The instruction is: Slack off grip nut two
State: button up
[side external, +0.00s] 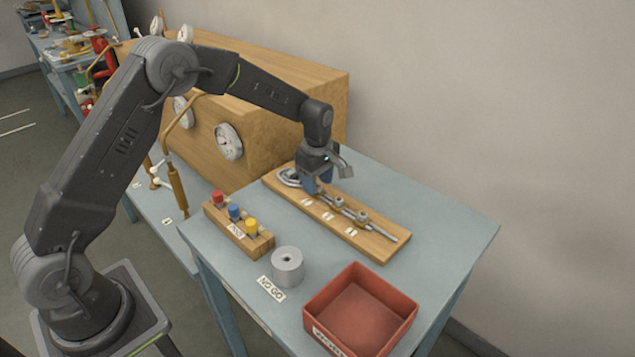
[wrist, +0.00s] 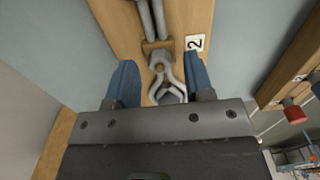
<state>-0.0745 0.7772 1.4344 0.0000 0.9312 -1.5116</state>
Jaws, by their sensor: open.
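My gripper (side external: 313,187) is pointed down over the far half of a wooden board (side external: 392,248) that carries a grey rope or rod with small metal grips. In the wrist view my gripper (wrist: 162,82) is open, its blue fingers on either side of a grey forked metal piece (wrist: 160,70); I cannot tell whether they touch it. Two grips show clear of my gripper, a middle one (side external: 338,203) and a nearer one (side external: 362,217). Anything under my fingers is hidden in the side view.
A rack with red, blue and yellow pieces (side external: 238,232) stands left of the board. A grey ring (side external: 288,266) sits by a NO GO tag (side external: 271,288). An empty red tray (side external: 361,308) is at the front. A wooden cabinet with gauges (side external: 285,95) stands close behind.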

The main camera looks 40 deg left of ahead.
notch_tip(320, 180, up, 13)
dwell(0.3)
